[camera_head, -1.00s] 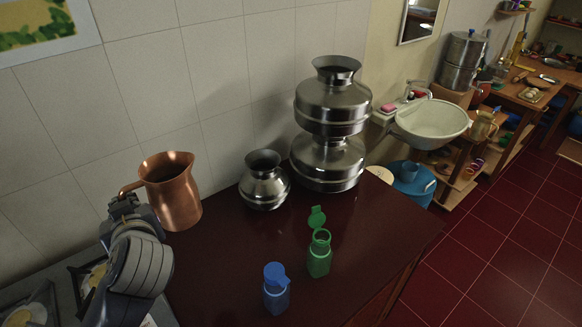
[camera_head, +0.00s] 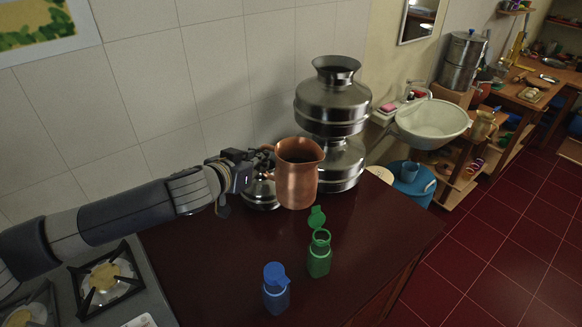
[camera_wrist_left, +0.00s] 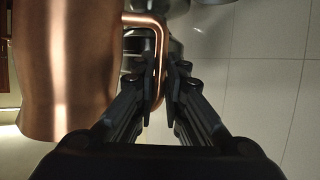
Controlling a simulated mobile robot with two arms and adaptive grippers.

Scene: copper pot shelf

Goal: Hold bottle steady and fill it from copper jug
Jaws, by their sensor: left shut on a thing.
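The copper jug (camera_head: 298,178) is held upright, in the air above the dark red counter, in front of the steel pots. My left gripper (camera_head: 262,163) is shut on its handle, which shows between the fingers in the left wrist view (camera_wrist_left: 158,75). The jug's body fills the left of that view (camera_wrist_left: 65,75). The green bottle (camera_head: 319,257) stands on the counter below and to the right of the jug, its flip lid (camera_head: 317,218) open. A blue bottle (camera_head: 277,295) with a blue cap stands nearer, to its left. My right gripper is not in view.
Stacked steel pots (camera_head: 330,105) stand at the back by the tiled wall. A small steel pot (camera_head: 260,193) is partly hidden behind my gripper and the jug. A gas stove (camera_head: 105,280) is at left. The counter (camera_head: 385,235) is clear right of the green bottle.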

